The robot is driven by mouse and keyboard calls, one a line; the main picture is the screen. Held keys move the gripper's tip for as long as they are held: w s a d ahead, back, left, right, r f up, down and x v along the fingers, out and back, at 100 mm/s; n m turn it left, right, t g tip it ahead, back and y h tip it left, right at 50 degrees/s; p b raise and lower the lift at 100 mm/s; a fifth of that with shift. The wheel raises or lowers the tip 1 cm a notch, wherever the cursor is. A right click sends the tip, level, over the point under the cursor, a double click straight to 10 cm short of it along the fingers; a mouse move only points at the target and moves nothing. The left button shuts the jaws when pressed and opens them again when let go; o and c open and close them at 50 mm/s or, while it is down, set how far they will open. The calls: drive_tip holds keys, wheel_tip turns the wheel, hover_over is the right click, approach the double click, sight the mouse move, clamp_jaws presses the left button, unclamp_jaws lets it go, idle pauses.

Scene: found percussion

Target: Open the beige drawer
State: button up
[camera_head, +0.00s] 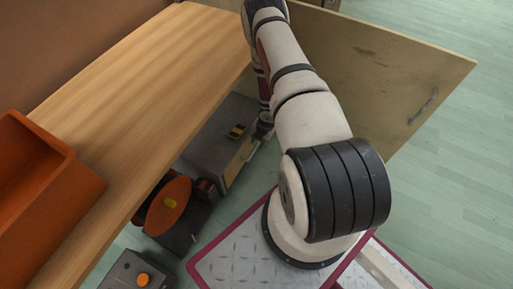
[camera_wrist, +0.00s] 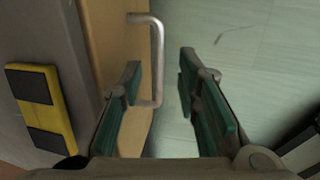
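The beige drawer front (camera_wrist: 112,40) fills the left-centre of the wrist view, with a silver bar handle (camera_wrist: 158,60) on it. In the head view the beige front (camera_head: 236,165) is seen at a steep angle on a grey cabinet (camera_head: 210,150) under the wooden table, and looks closed. My gripper (camera_wrist: 160,68) is open, with one green-padded finger on each side of the handle in the picture. I cannot tell whether either finger touches the bar. In the head view my gripper (camera_head: 262,128) is small and partly hidden by my arm.
A wooden table (camera_head: 150,90) overhangs the cabinet, with an orange bin (camera_head: 40,190) at left. A large beige panel (camera_head: 400,75) stands to the right. A black device with an orange disc (camera_head: 168,205) sits near the cabinet. Green floor (camera_head: 460,160) is clear at right.

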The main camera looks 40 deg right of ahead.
sight(256, 147)
drive_tip(key=shift+w+a+f+b, duration=0.1)
drive_tip(key=shift+f+b, duration=0.1)
drive_tip(key=shift+f, duration=0.45)
drive_tip(key=shift+w+d+f+b, duration=0.1)
drive_tip(key=shift+w+f+b, duration=0.1)
drive_tip(key=shift+f, duration=0.4)
drive_tip(key=shift+w+a+f+b, duration=0.1)
drive_tip(key=shift+f+b, duration=0.1)
drive_tip(key=shift+f, duration=0.45)
drive_tip(key=shift+c, duration=0.6)
clamp_jaws()
